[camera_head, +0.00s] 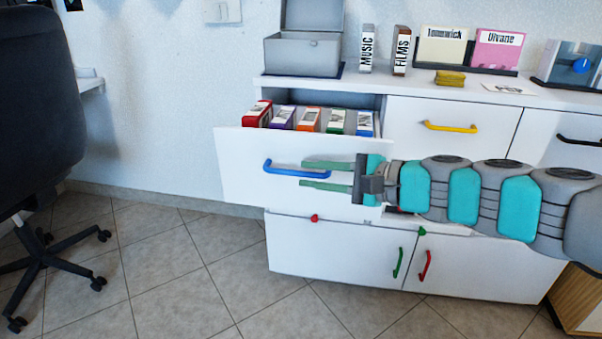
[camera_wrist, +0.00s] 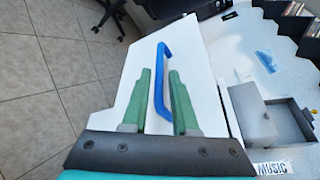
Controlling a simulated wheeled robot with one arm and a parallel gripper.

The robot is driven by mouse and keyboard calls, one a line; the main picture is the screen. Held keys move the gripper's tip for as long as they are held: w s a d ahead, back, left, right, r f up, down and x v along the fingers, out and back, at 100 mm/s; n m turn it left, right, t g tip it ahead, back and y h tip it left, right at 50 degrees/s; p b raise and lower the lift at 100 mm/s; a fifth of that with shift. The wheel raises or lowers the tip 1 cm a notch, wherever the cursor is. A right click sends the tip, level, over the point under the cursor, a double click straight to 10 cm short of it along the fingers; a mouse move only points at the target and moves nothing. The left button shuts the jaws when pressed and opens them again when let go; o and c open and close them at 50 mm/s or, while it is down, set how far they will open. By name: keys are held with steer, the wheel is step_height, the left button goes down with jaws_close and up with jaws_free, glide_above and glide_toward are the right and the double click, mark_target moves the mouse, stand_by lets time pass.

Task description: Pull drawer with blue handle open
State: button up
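The white drawer (camera_head: 240,180) with the blue handle (camera_head: 290,171) stands pulled out from the cabinet at the upper left. Several coloured disc boxes (camera_head: 309,119) show inside it. My gripper (camera_head: 306,174) is in front of the drawer, its two green fingers apart and pointing left. In the wrist view the blue handle (camera_wrist: 160,80) shows between the open fingers (camera_wrist: 160,95). I see gaps between handle and fingers there, and no clear contact. The drawer front (camera_wrist: 120,80) fills the middle of the wrist view.
A yellow-handled drawer (camera_head: 450,127) to the right is shut. Lower doors with a green handle (camera_head: 397,262) and a red handle (camera_head: 425,266) are shut. A grey box (camera_head: 302,54) and name holders stand on top. An office chair (camera_head: 40,110) is at the left; tiled floor between is clear.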

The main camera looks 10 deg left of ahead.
steer(key=shift+v, duration=1.85)
steer(key=s+f+n+g+h+p, duration=0.1)
steer(key=s+f+n+g+h, duration=0.5)
steer(key=s+f, duration=0.55)
steer(key=s+d+f+n+h, duration=0.2)
steer(key=s+d+f+h, duration=0.1)
steer(key=s+d, duration=0.4)
steer(key=s+d+f+n+g+h+p, duration=0.1)
steer(key=s+d+f+n+h, duration=0.1)
steer(key=s+d+h, duration=0.3)
steer(key=s+d+f, duration=0.1)
steer(key=s+d, duration=0.2)
steer(key=d, duration=0.4)
steer(key=shift+s+d+f+h, duration=0.25)
steer(key=shift+s+h, duration=0.05)
